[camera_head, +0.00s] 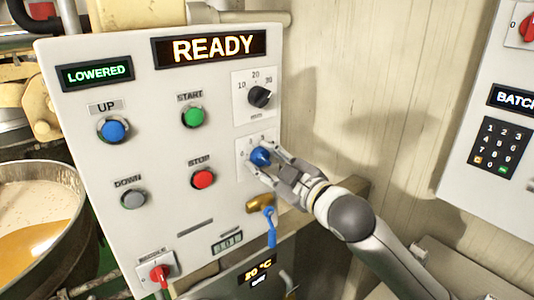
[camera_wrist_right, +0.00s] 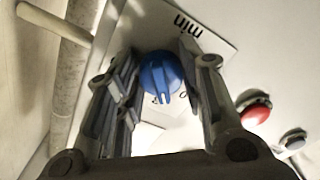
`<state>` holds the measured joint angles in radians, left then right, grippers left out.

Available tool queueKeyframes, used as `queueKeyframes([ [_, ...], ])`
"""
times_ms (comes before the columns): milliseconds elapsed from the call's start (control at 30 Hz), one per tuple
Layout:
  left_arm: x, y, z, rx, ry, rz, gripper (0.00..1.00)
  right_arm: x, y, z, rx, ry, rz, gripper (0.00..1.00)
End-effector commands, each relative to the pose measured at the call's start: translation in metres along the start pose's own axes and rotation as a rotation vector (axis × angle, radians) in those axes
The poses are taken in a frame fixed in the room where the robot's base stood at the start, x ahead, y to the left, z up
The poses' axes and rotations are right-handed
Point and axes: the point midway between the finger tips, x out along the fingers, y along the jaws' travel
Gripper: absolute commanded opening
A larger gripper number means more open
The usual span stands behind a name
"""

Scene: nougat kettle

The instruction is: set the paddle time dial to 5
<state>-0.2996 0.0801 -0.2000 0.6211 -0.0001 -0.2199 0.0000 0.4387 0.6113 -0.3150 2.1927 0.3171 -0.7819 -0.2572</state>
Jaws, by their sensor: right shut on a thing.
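A blue dial (camera_head: 260,156) sits on a white scale plate low on the right side of the tilted control panel. My right gripper (camera_head: 265,158) reaches it from the right and is shut on it. In the right wrist view the blue dial (camera_wrist_right: 161,77) sits between the two fingers, its pointer ridge toward the bottom of the picture. The plate there reads "min" upside down. Most scale numbers are hidden or too small to read. A black dial (camera_head: 260,97) with 10, 20 and 30 marks is above it. I cannot read which one is named paddle time. My left gripper is out of view.
The panel (camera_head: 150,215) also has a green button (camera_head: 193,116), a red button (camera_head: 203,179), blue and grey buttons, and a READY display (camera_head: 211,48). A brass lock with a blue key (camera_head: 270,228) hangs just below my gripper. A keypad box (camera_head: 492,148) is at right.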

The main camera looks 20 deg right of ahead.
Motion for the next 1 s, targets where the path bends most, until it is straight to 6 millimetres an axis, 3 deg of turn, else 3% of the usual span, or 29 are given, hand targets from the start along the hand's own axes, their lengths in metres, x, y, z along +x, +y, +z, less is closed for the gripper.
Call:
queueKeyframes([
  [1000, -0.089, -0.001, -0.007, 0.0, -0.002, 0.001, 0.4, 0.0, -0.003, -0.003, 0.928, -0.004, -0.001, 0.13],
])
